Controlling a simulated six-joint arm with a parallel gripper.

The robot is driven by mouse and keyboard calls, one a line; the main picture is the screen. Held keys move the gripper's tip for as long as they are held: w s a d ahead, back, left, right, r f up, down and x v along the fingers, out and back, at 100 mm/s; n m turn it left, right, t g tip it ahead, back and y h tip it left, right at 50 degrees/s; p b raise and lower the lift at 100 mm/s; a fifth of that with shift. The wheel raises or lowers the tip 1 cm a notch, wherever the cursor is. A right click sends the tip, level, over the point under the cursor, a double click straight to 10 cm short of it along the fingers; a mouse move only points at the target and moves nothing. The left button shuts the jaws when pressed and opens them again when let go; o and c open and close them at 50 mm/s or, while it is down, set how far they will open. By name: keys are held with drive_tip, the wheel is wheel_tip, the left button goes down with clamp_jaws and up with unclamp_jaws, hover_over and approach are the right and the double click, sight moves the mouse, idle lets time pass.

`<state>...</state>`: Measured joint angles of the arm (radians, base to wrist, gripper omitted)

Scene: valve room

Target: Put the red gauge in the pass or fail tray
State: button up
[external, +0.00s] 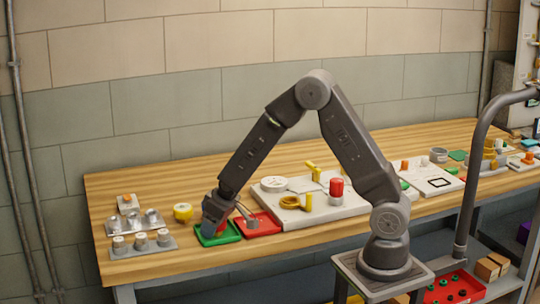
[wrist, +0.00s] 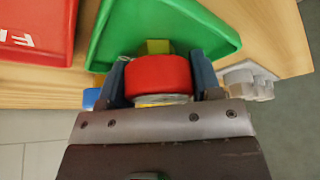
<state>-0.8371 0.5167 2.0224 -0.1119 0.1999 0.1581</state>
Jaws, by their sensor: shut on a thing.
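The red gauge (wrist: 158,74) sits between the two dark fingers of my gripper (wrist: 160,68) in the wrist view, and the gripper is shut on it. A small yellow-green block shows just beyond it. The green tray (wrist: 112,28) lies under and beyond the gauge. The red tray (wrist: 38,34), with white lettering partly in view, lies to the left. In the external view my gripper (external: 216,222) is low over the green tray (external: 230,237), beside the red tray (external: 262,222). The gripper mostly hides the gauge there; I cannot tell whether it touches the tray floor.
A yellow gauge (external: 183,211) stands left of the green tray. Grey holders with several round pieces (external: 143,243) are at the left end of the bench. A pale board with a red cylinder (external: 336,187) and yellow valve parts lies to the right of the red tray.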

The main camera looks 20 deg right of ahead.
drive_tip(key=o, duration=0.8)
drive_tip(key=shift+s+d+f, duration=0.1)
drive_tip(key=shift+s+f, duration=0.05)
drive_tip(key=shift+f, duration=0.45)
drive_tip(key=shift+o, duration=0.2)
drive_tip(key=shift+r, duration=0.2)
drive_tip(key=v, duration=1.2)
drive_tip(key=d+r+m+t+h, duration=0.15)
drive_tip(key=d+r, duration=0.25)
drive_tip(key=d, duration=0.5)
drive_tip(key=d+r+m+y, duration=0.1)
drive_tip(key=d+r+m, duration=0.25)
drive_tip(key=d, duration=0.55)
drive_tip(key=s+d+r+m+h, duration=0.2)
drive_tip(key=s+d+r+m, duration=0.1)
drive_tip(key=s+d, duration=0.7)
drive_tip(key=d+m+t, duration=0.1)
drive_tip(key=d, duration=0.3)
drive_tip(key=shift+s+h, duration=0.3)
drive_tip(key=shift+h, duration=0.05)
